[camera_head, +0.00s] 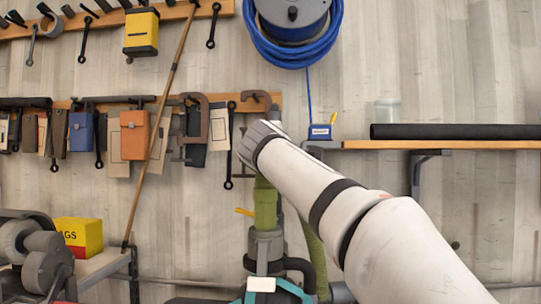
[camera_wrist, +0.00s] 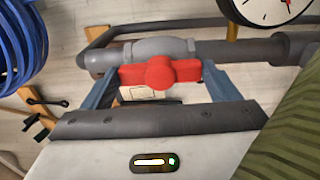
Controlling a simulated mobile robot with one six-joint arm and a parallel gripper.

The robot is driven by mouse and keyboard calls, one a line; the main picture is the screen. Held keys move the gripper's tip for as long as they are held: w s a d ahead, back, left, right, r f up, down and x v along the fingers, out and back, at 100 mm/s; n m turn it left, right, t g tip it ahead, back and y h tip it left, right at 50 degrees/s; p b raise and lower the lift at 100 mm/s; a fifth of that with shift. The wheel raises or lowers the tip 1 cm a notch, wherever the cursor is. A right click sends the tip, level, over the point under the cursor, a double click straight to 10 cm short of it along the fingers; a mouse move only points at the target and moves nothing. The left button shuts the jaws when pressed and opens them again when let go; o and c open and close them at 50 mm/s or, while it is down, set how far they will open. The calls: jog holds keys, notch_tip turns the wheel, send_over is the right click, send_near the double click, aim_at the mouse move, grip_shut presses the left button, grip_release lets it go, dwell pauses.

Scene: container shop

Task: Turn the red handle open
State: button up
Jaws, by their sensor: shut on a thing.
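The red handle (camera_wrist: 172,73) sits in front of a grey valve body (camera_wrist: 158,46) on a dark grey pipe (camera_wrist: 103,59) in the wrist view. The handle lies roughly along the pipe in this picture. My gripper (camera_wrist: 160,70) has one blue-grey finger at each end of the handle and is shut on it. In the head view my white arm reaches up and left toward the wall, and the handle and my fingers cannot be made out there.
A blue hose reel (camera_head: 292,30) hangs above my arm. A wooden shelf (camera_head: 470,144) holds a black roll (camera_head: 455,131) at the right. Tools hang at left.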

dwell(0.5)
jog(key=o, duration=0.9)
jog(key=shift+s, duration=0.1)
jog(key=s+b, duration=0.2)
jog(key=s, duration=0.5)
jog(key=shift+s+a, duration=0.15)
